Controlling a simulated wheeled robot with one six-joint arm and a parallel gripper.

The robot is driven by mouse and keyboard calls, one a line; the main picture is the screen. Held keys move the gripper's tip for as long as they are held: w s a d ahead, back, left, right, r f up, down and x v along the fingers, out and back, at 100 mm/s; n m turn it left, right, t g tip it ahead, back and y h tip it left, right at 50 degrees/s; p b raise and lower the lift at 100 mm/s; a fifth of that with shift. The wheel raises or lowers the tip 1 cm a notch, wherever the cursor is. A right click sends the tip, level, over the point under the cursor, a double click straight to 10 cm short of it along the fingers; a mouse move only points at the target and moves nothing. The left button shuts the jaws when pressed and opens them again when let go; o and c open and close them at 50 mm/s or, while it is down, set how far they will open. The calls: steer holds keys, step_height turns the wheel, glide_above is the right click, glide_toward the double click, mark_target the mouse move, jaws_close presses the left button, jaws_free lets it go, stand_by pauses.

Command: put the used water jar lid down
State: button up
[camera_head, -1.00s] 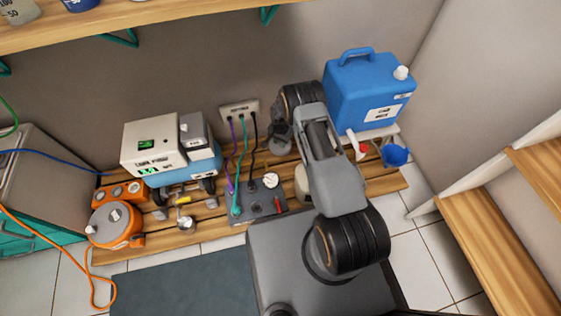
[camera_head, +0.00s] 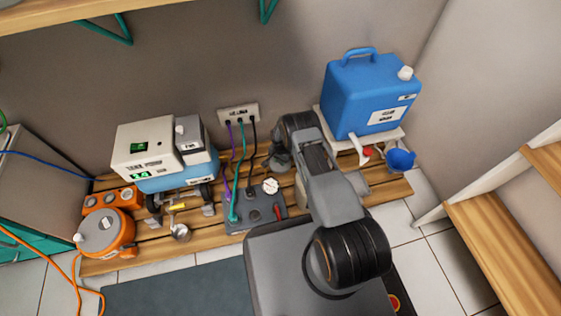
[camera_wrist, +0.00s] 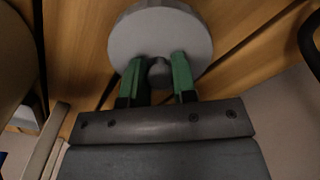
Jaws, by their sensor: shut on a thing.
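The water jar lid (camera_wrist: 160,30) is a round grey disc with a knob, seen in the wrist view. My gripper (camera_wrist: 158,72) is shut on the lid's knob, with a green finger on either side. The lid's disc is beyond the fingertips, over wooden slats. I cannot tell whether it touches them. In the head view my gripper (camera_head: 281,160) is low over the back of the slatted wooden bench (camera_head: 215,250), right of the wall socket cables. The lid cannot be made out clearly there. A pale object (camera_head: 301,188) beside my arm is mostly hidden by it.
A grey control box (camera_head: 255,208) with cables and a gauge stands left of my arm.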

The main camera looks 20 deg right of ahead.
steer(key=o, duration=0.9)
steer(key=s+r+n+t+p, duration=0.1)
steer(key=s+r+n+p, duration=0.15)
steer(key=r, duration=1.75)
steer(key=s+r+n+p, duration=0.2)
steer(key=s+r+p, duration=0.1)
steer(key=r, duration=1.8)
steer(key=s+r+n, duration=0.1)
steer(key=s+r, duration=0.2)
steer(key=s, duration=0.4)
steer(key=s+r+n+t, duration=0.1)
steer(key=s+r+n, duration=0.1)
steer(key=s+r, duration=0.2)
steer(key=s+r+n, duration=0.1)
steer(key=s+r, duration=0.3)
steer(key=s, duration=0.7)
steer(key=shift+r+t, duration=0.25)
steer(key=shift+t, duration=0.05)
